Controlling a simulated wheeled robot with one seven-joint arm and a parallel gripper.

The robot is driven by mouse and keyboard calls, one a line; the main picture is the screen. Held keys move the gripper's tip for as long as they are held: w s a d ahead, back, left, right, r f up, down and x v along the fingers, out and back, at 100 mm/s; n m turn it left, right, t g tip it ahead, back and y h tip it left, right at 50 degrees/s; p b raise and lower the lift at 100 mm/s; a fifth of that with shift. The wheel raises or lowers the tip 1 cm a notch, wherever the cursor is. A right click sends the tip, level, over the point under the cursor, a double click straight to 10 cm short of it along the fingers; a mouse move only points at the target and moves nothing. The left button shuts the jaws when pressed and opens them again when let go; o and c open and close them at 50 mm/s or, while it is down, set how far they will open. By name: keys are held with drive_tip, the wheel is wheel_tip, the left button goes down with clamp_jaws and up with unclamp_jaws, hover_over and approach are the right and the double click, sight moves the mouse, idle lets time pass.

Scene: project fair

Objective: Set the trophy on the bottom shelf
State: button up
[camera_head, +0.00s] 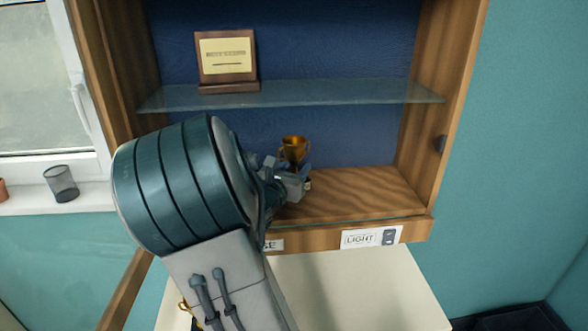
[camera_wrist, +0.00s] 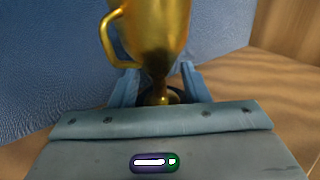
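The gold trophy (camera_head: 293,148) with a dark base is in the cabinet's lower compartment, at the bottom shelf (camera_head: 365,192). In the wrist view the trophy (camera_wrist: 160,30) looks upright, its handle to the left. My gripper (camera_wrist: 160,88) is at the trophy's lower part, with one blue finger on each side of the stem. The fingers are apart, with gaps visible beside the stem. In the head view my arm and gripper (camera_head: 290,176) hide part of the trophy's foot, so its contact with the shelf is hard to see.
A glass shelf (camera_head: 350,93) above carries a wooden plaque (camera_head: 227,60). The cabinet's side wall (camera_head: 435,110) stands to the right. The bottom shelf is clear right of the trophy. A light-switch label (camera_head: 371,238) is on the front edge. A mesh cup (camera_head: 62,183) stands on the windowsill.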

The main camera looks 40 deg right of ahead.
drive_tip(key=shift+r, duration=0.2)
drive_tip(key=shift+a, duration=0.2)
drive_tip(key=v, duration=1.1)
drive_tip(key=shift+s+a+p, duration=0.2)
drive_tip(key=shift+a+p, duration=0.05)
drive_tip(key=shift+p, duration=0.05)
